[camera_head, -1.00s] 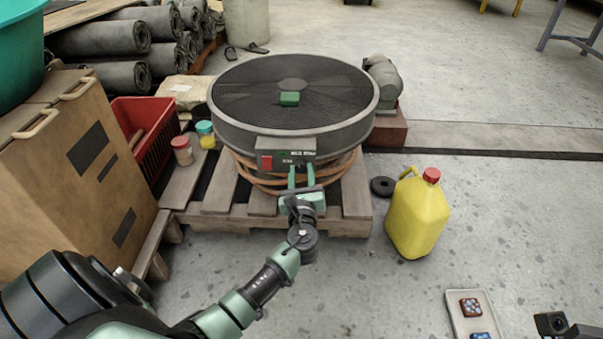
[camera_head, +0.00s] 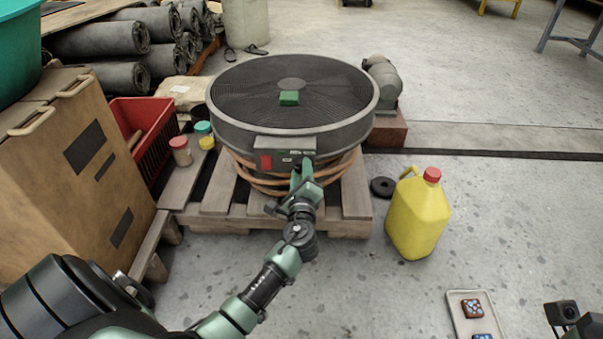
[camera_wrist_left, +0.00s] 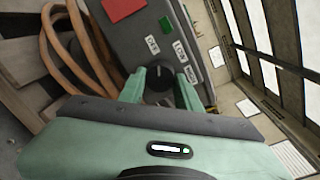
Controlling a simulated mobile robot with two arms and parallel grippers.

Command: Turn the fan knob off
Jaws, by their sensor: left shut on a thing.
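The round dark fan (camera_head: 291,95) lies flat on a pallet with its grille upward. Its control box (camera_head: 285,150) is on the near side, with a red patch at its left; the box also shows in the left wrist view (camera_wrist_left: 135,42). The dark fan knob (camera_wrist_left: 159,82) is in the left wrist view, between the fingers of my left gripper (camera_wrist_left: 160,86). That gripper is shut on the knob and looks turned in the head view (camera_head: 302,171), hiding the knob there. Labels show beside the knob. My right gripper is not clearly in view.
A wooden pallet (camera_head: 214,195) and a brown hose coil (camera_head: 348,165) are under the fan. A yellow jug (camera_head: 417,214) stands to the right. A red crate (camera_head: 157,135), two jars and a large cardboard box (camera_head: 65,170) are at the left.

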